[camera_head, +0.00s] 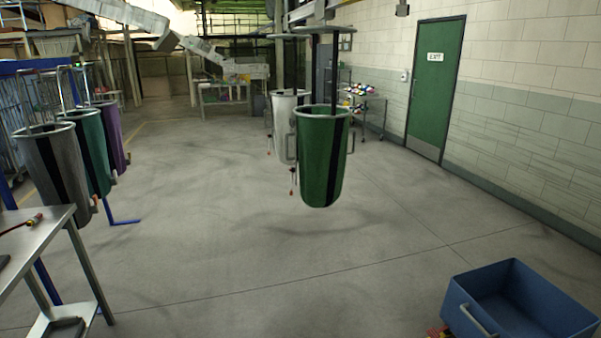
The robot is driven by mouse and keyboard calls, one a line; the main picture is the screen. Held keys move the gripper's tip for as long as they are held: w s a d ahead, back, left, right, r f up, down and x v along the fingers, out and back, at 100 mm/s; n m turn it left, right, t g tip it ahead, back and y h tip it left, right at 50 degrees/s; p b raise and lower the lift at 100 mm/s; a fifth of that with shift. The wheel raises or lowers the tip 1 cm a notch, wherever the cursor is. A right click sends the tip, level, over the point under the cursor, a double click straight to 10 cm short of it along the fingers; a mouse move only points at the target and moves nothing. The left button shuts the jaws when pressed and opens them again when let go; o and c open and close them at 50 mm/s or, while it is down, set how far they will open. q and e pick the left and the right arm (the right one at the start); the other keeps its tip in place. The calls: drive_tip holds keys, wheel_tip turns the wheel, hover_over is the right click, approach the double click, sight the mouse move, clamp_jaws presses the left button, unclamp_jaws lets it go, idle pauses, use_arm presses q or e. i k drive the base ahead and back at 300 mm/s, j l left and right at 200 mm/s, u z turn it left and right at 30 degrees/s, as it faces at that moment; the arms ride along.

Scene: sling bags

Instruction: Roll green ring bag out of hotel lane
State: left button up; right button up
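A green bag (320,165) with a black vertical stripe hangs upright in mid-air near the middle of the view. It has a metal rim and a side handle, and a dark strap runs up from it to a ring (327,29) at the overhead rail. A white bag (284,105) hangs close behind it and is partly hidden by it. Another ring (290,36) shows above the white bag. Neither of my grippers is in view.
Grey (55,175), teal (92,150) and purple (111,140) bags hang at the left. A metal table (40,225) stands front left, a blue bin (520,295) front right. A green exit door (436,90) is at the right wall. The floor between is clear.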

sight(321, 130)
drive_tip(key=i+j, duration=0.15)
drive_tip(key=i, duration=0.65)
drive_tip(key=i+j, duration=0.2)
drive_tip(key=i, duration=0.6)
drive_tip(key=i+j, duration=0.15)
drive_tip(key=i, duration=0.7)
drive_tip(key=i+j+u, duration=0.1)
drive_tip(key=i, duration=0.7)
